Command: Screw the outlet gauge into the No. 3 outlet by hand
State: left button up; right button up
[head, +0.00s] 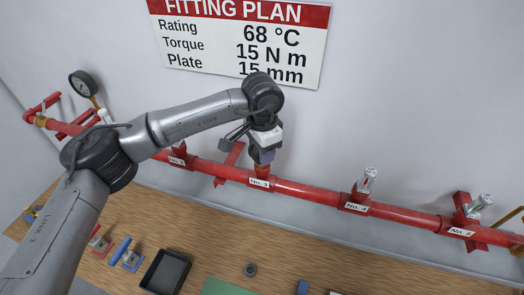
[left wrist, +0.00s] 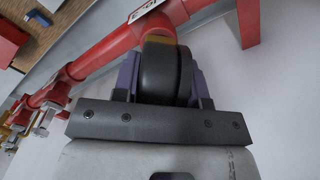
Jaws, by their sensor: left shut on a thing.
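My left gripper (head: 264,157) is at the No. 3 outlet (head: 261,172) on the red pipe, just above its white label. In the left wrist view its purple fingers are shut on a black, round-edged thing that looks like the outlet gauge (left wrist: 167,70). The far end of the gauge points at the red pipe, with a brass-coloured strip showing there. The gripper hides the gauge in the head view. I cannot tell how deep its thread sits in the outlet. My right gripper is not in view.
The No. 4 (head: 367,178) and No. 5 (head: 482,203) outlets carry sprinkler heads. Another dial gauge (head: 84,83) stands at the pipe's left end. A black tray (head: 154,286), a green mat (head: 222,289) and a small dark round piece (head: 250,270) are on the wooden bench below.

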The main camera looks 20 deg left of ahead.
pick_arm(q)
jog(key=shift+r, duration=0.2)
jog(key=o, duration=1.1)
jog(key=shift+f, duration=0.15)
jog(key=shift+o, duration=0.2)
jog(key=shift+r+p, duration=1.7)
jog(key=shift+r, duration=1.3)
